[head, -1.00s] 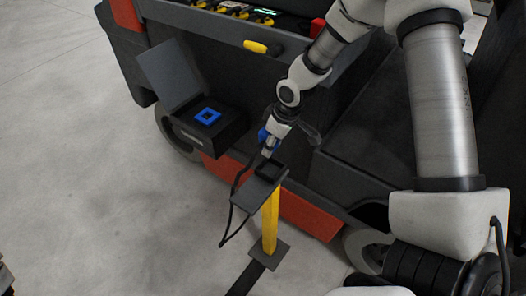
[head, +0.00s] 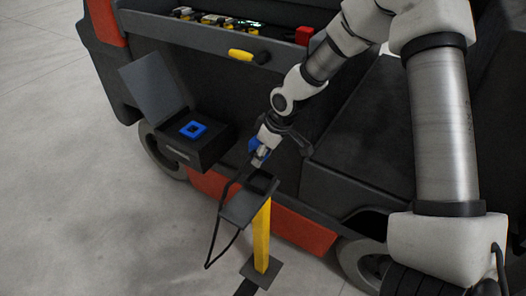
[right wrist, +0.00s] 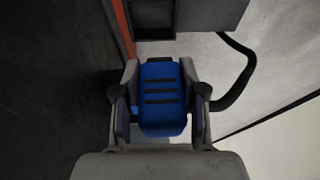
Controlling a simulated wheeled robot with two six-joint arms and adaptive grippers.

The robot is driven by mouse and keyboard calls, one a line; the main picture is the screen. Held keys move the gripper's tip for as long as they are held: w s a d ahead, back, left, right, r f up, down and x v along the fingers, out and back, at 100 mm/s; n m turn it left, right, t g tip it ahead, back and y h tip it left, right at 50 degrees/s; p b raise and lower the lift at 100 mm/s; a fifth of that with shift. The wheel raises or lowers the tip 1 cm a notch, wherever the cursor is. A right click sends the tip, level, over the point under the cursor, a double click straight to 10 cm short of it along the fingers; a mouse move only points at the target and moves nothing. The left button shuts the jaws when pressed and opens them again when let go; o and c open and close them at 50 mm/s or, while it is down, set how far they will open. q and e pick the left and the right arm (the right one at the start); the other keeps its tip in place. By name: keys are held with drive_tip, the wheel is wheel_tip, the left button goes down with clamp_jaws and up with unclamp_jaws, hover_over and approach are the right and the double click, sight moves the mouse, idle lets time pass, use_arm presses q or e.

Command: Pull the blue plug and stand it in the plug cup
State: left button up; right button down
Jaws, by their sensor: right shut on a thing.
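The blue plug (head: 257,150) is between the fingers of my right gripper (head: 262,146), which is shut on it. In the right wrist view the plug (right wrist: 162,97) has a blue body with dark ribs, and the right gripper's fingers (right wrist: 160,108) press on both its sides. A black cable hangs from the plug. The plug cup (head: 262,181) is a dark square holder on top of a yellow post. It shows at the top of the right wrist view (right wrist: 153,16). The plug is above the cup and appears apart from it. My left gripper is not in view.
A black charging box (head: 205,150) with its lid open and a blue square socket (head: 193,129) is on the dark vehicle (head: 240,85), left of my gripper. The cable loops beside the yellow post (head: 261,237). The floor at left is clear.

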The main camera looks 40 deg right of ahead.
wheel_tip(320, 180, down, 6)
drive_tip(key=b, duration=0.3)
drive_tip(key=shift+f, duration=0.15)
idle(0.4)
drive_tip(key=shift+p, duration=0.35)
drive_tip(key=shift+p, duration=0.3)
drive_tip(key=shift+f+b, duration=0.65)
drive_tip(key=shift+f, duration=0.5)
idle(0.4)
unclamp_jaws()
